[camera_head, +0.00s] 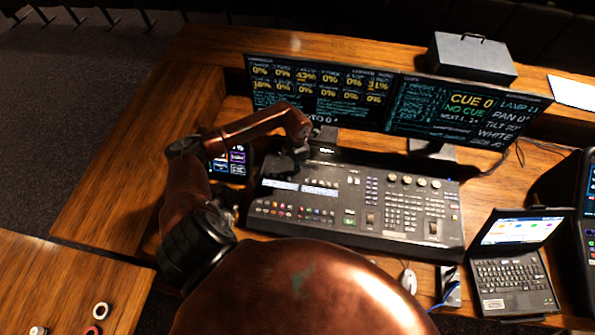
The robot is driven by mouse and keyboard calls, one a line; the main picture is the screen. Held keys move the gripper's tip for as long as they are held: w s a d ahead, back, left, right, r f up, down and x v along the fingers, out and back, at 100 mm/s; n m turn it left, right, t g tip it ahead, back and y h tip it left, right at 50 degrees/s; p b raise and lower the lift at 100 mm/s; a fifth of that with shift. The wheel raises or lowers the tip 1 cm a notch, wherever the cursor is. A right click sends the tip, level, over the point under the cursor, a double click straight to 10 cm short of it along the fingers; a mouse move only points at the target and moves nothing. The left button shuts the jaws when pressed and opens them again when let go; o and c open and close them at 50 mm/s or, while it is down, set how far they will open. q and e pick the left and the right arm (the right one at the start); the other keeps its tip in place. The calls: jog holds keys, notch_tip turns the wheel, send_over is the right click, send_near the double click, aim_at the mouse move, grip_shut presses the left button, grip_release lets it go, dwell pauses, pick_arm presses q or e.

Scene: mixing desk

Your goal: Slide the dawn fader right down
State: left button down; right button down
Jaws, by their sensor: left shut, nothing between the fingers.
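The dark lighting console (395,238) lies on the wooden desk, with rows of buttons, faders and several pale knobs. The faders at its left are too small to read, and I cannot tell which one is dawn. My left arm reaches in from the left, and its dark gripper (283,173) is shut and empty over the console's upper left part, near two small lit displays. It hides some controls there. I cannot tell whether its tips touch a fader. My right gripper is not in view.
Two monitors (323,93) (465,113) stand behind the console. A grey box (472,58) is on the shelf behind. A lit tablet (232,162) is left of the console, partly behind my arm. A laptop (513,270) and a mouse (408,281) lie at the right.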

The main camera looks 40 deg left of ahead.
aim_at(296, 180)
pick_arm(q)
jog(key=shift+s+d, duration=0.15)
jog(key=shift+s, duration=0.15)
jog(key=shift+s+d+p, duration=0.1)
jog(key=shift+s+p, duration=0.1)
jog(key=shift+p, duration=0.15)
jog(key=shift+s+d, duration=0.35)
jog(key=shift+s, duration=0.25)
jog(key=shift+s+p, duration=0.15)
jog(key=shift+p, duration=0.15)
jog(key=shift+s+d+f, duration=0.1)
jog(key=shift+s+d, duration=0.2)
jog(key=shift+s, duration=0.15)
jog(key=shift+w+r+p, duration=0.1)
jog(key=shift+r+p, duration=1.25)
jog(key=shift+r, duration=1.2)
